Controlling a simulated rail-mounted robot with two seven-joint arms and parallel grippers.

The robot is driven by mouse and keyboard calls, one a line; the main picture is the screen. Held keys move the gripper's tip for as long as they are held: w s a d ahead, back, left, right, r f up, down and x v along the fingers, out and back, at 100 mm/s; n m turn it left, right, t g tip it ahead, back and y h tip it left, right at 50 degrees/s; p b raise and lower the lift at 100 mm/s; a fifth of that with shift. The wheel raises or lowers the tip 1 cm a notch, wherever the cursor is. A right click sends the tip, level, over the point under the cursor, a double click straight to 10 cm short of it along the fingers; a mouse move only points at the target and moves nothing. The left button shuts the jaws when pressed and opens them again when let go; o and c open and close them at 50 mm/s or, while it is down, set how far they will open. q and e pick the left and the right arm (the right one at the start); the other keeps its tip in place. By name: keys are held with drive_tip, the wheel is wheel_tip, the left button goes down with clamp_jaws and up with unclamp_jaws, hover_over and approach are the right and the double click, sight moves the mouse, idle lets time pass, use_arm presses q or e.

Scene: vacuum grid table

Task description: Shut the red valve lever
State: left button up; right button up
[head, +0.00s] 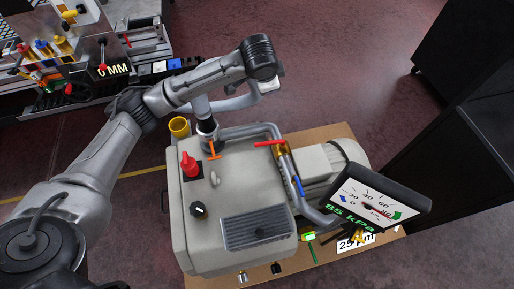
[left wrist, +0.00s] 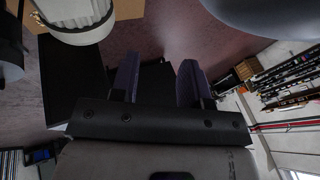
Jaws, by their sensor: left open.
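The red valve lever (head: 270,143) sits on a brass valve body (head: 283,156) in the grey pipe at the top right of the pump housing. The lever points left, roughly across the pipe section that runs down from the bend. My left arm arches in from the left above the housing, but I cannot make out its fingers in the head view. In the left wrist view my left gripper (left wrist: 159,60) is open, with nothing between its two dark purple fingers. The red lever is not recognisable in that view. My right gripper is not in view.
The pump housing (head: 200,240) also carries a red switch (head: 188,163), an orange T-handle (head: 213,150) and a black knob (head: 198,209). A blue lever (head: 298,186) lies farther down the pipe. A gauge display (head: 375,205) reading 85 kPa stands at the right.

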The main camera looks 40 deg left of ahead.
use_arm(q)
wheel_tip(320, 180, down, 6)
drive_tip(key=s+a+g+h, duration=0.1)
drive_tip(key=s+a+g, duration=0.1)
drive_tip(key=g, duration=0.2)
drive_tip(key=g+h+b, duration=0.2)
drive_tip(key=g+b, duration=0.1)
drive_tip(key=b, duration=0.2)
approach(269, 144)
drive_tip(key=s+f, duration=0.1)
drive_tip(key=f, duration=0.1)
drive_tip(key=s+a+f, duration=0.1)
drive_tip(key=f, duration=0.2)
drive_tip(key=s+a+f, duration=0.1)
drive_tip(key=f, duration=0.2)
drive_tip(key=shift+s+a+f, duration=0.2)
drive_tip(key=shift+s, duration=0.15)
clamp_jaws()
